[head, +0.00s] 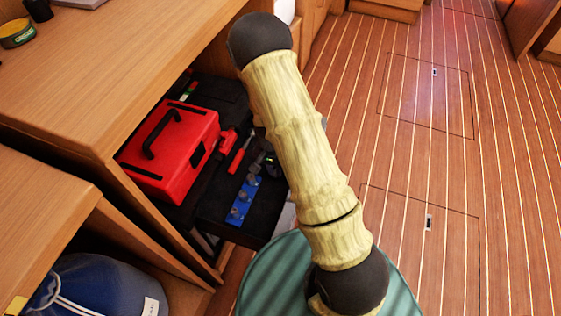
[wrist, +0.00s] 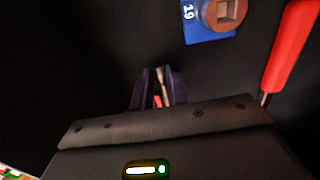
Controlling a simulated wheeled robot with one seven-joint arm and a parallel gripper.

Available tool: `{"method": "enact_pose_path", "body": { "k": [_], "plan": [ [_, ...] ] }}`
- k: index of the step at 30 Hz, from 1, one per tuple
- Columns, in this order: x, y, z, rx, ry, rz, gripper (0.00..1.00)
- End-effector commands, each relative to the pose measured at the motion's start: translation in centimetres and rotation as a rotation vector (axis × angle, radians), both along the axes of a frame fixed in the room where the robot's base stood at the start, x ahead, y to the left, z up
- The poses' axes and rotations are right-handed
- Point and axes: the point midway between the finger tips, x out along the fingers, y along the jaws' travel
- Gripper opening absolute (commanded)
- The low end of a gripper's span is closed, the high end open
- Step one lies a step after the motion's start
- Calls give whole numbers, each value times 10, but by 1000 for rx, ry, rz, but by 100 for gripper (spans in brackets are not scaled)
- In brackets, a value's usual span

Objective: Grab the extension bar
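My gripper (wrist: 158,84) points down over the dark tool surface, its two dark fingers close together with a narrow gap. A thin, pale metallic piece (wrist: 161,77), possibly the extension bar, shows in that gap, with a small reddish patch below it. I cannot tell whether the fingers touch it. In the head view my arm's pale sleeve hides the gripper, and I cannot make out the extension bar for sure.
A red toolbox (head: 168,150) stands on the black surface under the wooden counter (head: 110,80). A blue socket rail (head: 243,200) and a red-handled tool (head: 241,152) lie beside it. In the wrist view, a red handle (wrist: 290,45) is right of the fingers. Floor at right is clear.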

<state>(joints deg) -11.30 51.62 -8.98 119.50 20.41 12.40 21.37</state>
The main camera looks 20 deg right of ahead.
Motion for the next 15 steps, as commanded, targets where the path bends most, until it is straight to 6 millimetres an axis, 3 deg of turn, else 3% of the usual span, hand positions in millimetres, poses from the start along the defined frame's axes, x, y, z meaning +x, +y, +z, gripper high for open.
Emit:
{"method": "enact_pose_path", "body": {
  "k": [10,15],
  "plan": [
    [0,0,1,0,0,0,0],
    [0,0,15,0,-1,0,0]
  ]
}}
